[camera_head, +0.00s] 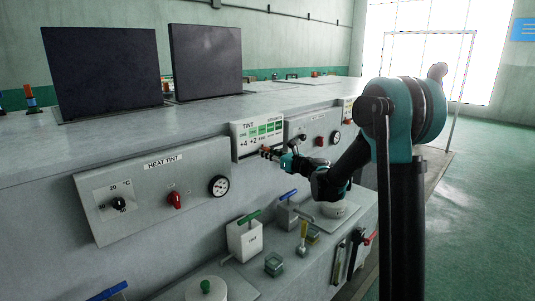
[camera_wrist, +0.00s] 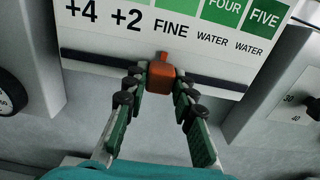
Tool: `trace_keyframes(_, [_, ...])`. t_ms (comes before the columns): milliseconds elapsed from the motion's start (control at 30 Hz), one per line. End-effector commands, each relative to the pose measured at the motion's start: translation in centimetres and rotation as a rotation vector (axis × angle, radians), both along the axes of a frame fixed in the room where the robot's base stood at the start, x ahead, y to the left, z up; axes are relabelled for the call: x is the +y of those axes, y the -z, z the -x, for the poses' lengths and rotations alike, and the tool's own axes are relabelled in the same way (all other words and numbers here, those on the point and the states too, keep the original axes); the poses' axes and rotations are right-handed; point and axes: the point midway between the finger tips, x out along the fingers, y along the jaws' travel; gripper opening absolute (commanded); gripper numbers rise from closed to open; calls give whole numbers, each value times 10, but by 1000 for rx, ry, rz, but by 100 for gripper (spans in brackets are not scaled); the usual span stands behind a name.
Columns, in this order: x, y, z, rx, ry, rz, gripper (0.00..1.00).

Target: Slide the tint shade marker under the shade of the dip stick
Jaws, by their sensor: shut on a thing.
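The tint chart (camera_head: 257,127) is a white panel on the wall of the line, with green shade patches and labels. In the wrist view the chart (camera_wrist: 100,40) reads +4, +2, FINE, FOUR WATER and FIVE WATER from left to right. The orange shade marker (camera_wrist: 161,76) sits on the dark rail (camera_wrist: 215,84) below the labels, its small tip under FINE, slightly left of that word's middle. My gripper (camera_wrist: 160,84) is shut on the marker from the front. It also shows in the head view (camera_head: 268,153). I cannot make out the dip stick for certain.
The HEAT TINT panel (camera_head: 155,190) with a red switch and gauge is left of the chart. Another control panel (camera_head: 312,133) is to its right. Below, a shelf holds a white box with a green handle (camera_head: 244,241) and small glass pots (camera_head: 274,264).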

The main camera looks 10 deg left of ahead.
Motion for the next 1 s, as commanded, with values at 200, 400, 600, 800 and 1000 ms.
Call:
trace_keyframes(200, [6,0,8,0,-2,0,0])
trace_keyframes(400, [12,0,15,0,-1,0,0])
trace_keyframes(600, [18,0,23,0,-2,0,0])
trace_keyframes(800, [23,0,30,0,-1,0,0])
trace_keyframes(1000, [29,0,37,0,-2,0,0])
